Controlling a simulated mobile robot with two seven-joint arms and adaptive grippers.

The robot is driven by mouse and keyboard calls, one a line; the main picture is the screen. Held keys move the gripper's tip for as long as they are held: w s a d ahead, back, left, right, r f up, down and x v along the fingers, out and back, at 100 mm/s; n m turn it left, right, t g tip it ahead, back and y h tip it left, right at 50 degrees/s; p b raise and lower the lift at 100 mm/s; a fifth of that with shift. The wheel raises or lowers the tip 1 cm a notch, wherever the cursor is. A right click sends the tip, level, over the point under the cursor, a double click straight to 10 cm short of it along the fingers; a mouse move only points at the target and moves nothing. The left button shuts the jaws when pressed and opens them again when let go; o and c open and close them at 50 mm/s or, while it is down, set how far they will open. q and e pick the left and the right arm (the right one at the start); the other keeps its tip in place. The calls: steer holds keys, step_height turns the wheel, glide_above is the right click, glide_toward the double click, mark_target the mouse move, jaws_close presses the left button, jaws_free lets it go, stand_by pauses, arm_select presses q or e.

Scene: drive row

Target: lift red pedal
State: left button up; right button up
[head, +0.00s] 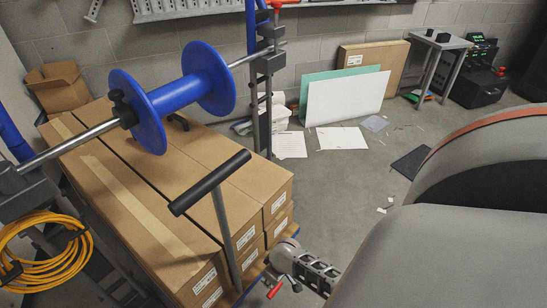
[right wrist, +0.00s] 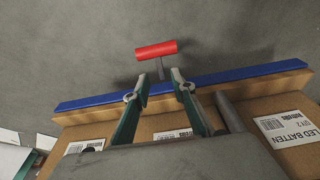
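The red pedal (right wrist: 157,49) is a short red bar on a thin grey stem. In the right wrist view it lies just beyond the blue edge bar (right wrist: 85,102). In the head view the red pedal (head: 274,290) shows low at the bottom, below my right wrist. My right gripper (right wrist: 158,88) is open, with its two green fingers apart and nothing between them. The pedal is ahead of the fingertips and apart from them in the picture; the depth gap is hard to judge. My left gripper is not in view.
Stacked cardboard boxes (head: 150,195) stand beside my right wrist. A black T-handle (head: 209,183) rises in front of them. A blue spool (head: 175,95) on a metal rod hangs over them, with an orange cable coil (head: 45,255) at left. Floor beyond is mostly open, with scattered papers.

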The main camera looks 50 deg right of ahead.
mark_target(273, 288)
steer(key=shift+v, duration=1.8)
